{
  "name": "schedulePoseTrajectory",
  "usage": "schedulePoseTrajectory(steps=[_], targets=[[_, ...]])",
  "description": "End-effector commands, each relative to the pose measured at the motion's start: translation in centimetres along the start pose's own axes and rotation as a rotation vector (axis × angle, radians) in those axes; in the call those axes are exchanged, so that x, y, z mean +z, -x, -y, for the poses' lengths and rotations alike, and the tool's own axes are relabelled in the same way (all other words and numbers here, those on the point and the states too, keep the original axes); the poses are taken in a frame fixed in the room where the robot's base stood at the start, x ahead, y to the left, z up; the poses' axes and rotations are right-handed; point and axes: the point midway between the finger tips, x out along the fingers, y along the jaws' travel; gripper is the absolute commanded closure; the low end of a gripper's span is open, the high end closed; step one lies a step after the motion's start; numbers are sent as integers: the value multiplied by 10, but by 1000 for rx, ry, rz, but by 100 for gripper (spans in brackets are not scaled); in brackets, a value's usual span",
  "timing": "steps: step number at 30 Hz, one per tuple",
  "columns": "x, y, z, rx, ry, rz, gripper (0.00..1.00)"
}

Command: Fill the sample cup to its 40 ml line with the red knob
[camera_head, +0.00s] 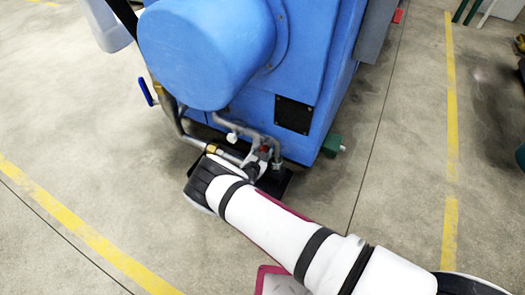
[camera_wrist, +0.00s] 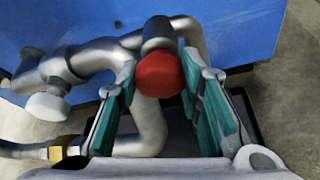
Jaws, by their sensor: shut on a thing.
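The red knob (camera_wrist: 160,72) sits on a grey metal pipe fitting at the lower front of the blue machine. It also shows as a small red spot in the head view (camera_head: 264,149). My gripper (camera_wrist: 158,80) has its green-padded fingers on either side of the knob and is shut on it. In the head view my gripper (camera_head: 254,168) is at the pipework, partly hidden by my own wrist. I cannot make out the sample cup or its 40 ml line in either view.
The blue machine (camera_head: 205,50) fills the space behind the knob. Bent grey pipes (camera_wrist: 150,125) and a brass fitting (camera_wrist: 55,153) crowd the gripper. A dark tray (camera_head: 277,184) lies below. A blue lever (camera_head: 146,92) stands at left. Open concrete floor lies on both sides.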

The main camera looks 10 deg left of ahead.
Motion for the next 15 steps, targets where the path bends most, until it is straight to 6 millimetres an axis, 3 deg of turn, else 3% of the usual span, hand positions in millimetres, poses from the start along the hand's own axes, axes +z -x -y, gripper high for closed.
schedulePoseTrajectory(steps=[7,8,10,15], targets=[[0,0,0,0,1,0,94],[0,0,0,0,1,0,64],[0,0,0,0,1,0,48],[0,0,0,0,1,0,46]])
